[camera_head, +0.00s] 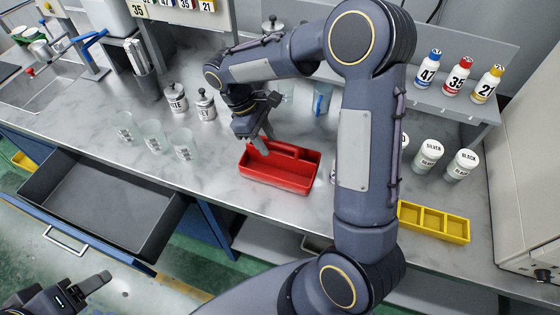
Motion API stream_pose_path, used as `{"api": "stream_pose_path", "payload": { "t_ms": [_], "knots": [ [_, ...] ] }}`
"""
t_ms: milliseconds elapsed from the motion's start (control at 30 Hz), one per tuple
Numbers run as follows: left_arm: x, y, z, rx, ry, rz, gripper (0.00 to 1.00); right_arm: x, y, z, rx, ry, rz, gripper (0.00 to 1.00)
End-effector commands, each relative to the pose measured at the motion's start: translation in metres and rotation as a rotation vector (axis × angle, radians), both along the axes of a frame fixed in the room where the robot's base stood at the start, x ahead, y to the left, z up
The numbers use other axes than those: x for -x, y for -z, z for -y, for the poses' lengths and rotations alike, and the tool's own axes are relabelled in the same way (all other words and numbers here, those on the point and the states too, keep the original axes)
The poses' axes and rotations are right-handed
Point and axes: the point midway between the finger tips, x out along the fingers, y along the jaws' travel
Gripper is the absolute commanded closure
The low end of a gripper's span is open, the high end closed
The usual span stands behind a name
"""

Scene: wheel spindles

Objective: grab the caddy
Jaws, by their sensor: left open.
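The red caddy (270,179) sits on the grey marbled counter near the middle of the camera_head view, with a divided tray and a raised middle bar. My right gripper (263,142) points down at the caddy's far left part, its fingertips overlapping the rim in the picture. I cannot tell whether it touches the caddy or whether its jaws are open or shut. My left gripper (85,290) is open and empty at the bottom left, away from the counter, partly cut off by the frame edge.
Clear beakers (153,137) stand left of the caddy, with labelled jars (206,105) behind. A yellow tray (434,221) and white jars (428,156) are on the right. An open drawer (95,202) juts out at left. My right arm hides part of the counter.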

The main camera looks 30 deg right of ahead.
Motion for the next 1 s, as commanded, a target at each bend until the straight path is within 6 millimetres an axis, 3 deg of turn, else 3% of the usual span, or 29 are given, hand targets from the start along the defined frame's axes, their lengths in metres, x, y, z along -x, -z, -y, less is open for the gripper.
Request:
{"api": "stream_pose_path", "payload": {
  "t_ms": [400,700,1000],
  "knots": [
    [0.000,-0.016,0.000,0.000,0.000,0.000,0.41,0.015,0.049,0.018,-0.001,0.003,-0.002,0.64],
    [0.000,-0.016,0.000,0.000,0.000,0.000,0.41,0.016,0.054,0.019,-0.001,0.002,0.001,0.64],
    [0.000,-0.016,0.000,0.000,0.000,0.000,0.41,0.016,0.054,0.019,-0.001,0.002,0.001,1.00]
  ]
}}
